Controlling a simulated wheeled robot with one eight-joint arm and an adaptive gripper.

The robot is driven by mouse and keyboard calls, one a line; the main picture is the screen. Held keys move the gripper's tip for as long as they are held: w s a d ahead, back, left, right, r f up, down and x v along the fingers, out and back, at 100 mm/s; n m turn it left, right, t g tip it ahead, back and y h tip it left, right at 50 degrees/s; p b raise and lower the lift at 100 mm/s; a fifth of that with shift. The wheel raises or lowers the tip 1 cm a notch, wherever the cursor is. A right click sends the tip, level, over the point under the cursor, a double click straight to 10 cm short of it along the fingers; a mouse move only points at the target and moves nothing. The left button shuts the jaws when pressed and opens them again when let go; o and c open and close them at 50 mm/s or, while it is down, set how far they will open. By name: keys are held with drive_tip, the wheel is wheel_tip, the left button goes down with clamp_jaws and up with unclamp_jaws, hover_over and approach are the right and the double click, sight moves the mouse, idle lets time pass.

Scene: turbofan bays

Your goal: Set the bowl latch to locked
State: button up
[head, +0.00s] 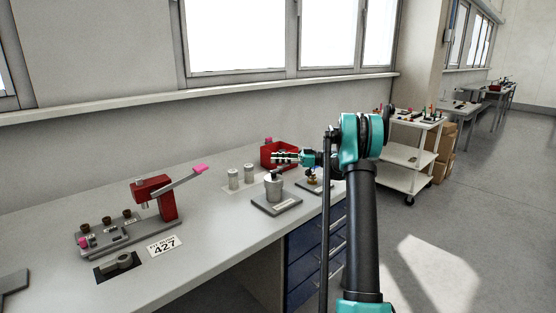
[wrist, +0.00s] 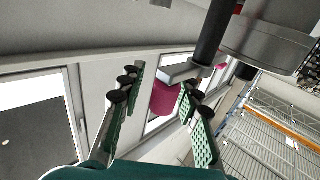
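The bowl (head: 275,189) is a grey round housing on a square plate on the bench, with a dark post on top in the head view. In the wrist view a grey round body (wrist: 265,45), apparently the bowl, fills the upper right beside a dark post (wrist: 214,32). A grey lever with a magenta knob (wrist: 164,98) extends from near the post. My gripper (head: 284,157) is just above the bowl in the head view. In the wrist view my gripper (wrist: 160,90) is open, with the knob between its fingers, nearer the right one; contact is unclear.
A red bin (head: 279,154) stands behind my gripper. Two pale cylinders (head: 241,177) stand left of the bowl, and a small brass-coloured part (head: 314,179) to its right. A red press (head: 157,196) with a pink-tipped lever is farther left. Bench between press and bowl is mostly clear.

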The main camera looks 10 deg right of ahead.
drive_tip(key=shift+d, duration=0.1)
drive_tip(key=s+d, duration=0.1)
drive_tip(key=d, duration=1)
drive_tip(key=shift+s+d, duration=0.35)
